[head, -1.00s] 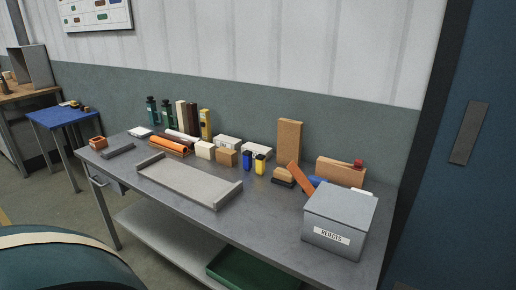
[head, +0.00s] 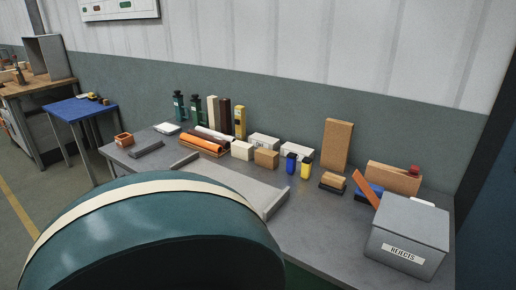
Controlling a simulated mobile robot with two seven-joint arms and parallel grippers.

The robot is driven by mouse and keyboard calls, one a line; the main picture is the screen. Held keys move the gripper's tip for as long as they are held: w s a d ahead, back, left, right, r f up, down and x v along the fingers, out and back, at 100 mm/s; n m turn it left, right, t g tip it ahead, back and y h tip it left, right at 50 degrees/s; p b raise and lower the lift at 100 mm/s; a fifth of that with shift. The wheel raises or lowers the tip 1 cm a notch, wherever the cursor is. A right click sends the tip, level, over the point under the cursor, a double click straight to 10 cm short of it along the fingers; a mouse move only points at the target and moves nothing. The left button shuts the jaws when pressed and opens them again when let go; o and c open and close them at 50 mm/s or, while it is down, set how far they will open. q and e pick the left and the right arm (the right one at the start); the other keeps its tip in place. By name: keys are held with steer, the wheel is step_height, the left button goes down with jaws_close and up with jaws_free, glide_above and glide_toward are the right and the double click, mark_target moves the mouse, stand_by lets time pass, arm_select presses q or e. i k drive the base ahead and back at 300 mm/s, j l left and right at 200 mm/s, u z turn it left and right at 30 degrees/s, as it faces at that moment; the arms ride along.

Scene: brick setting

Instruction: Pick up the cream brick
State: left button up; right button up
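A cream block (head: 242,150) lies on the grey workbench (head: 330,235), left of a tan wooden block (head: 267,158) and right of an orange roll. A tall, thin cream brick (head: 212,111) stands upright further back, beside a dark brown one (head: 224,115). I cannot tell from the picture which of the two is the cream brick meant. Neither of my grippers is in view, and nothing touches either cream piece.
A grey rejects box (head: 408,236) stands at the bench's right end. A low grey tray (head: 232,183) lies in front of the blocks, partly hidden by a rounded teal part of my own body.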

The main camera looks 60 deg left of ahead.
mark_target(240, 149)
steer(key=k+j+z, duration=0.25)
steer(key=j, duration=0.2)
steer(key=k+j+z, duration=0.2)
steer(key=j, duration=0.25)
steer(key=k+j+z, duration=0.1)
steer(key=k+j, duration=0.2)
steer(key=j, duration=0.15)
steer(key=k+j+z, duration=0.1)
steer(key=k+j, duration=0.25)
steer(key=j, duration=0.1)
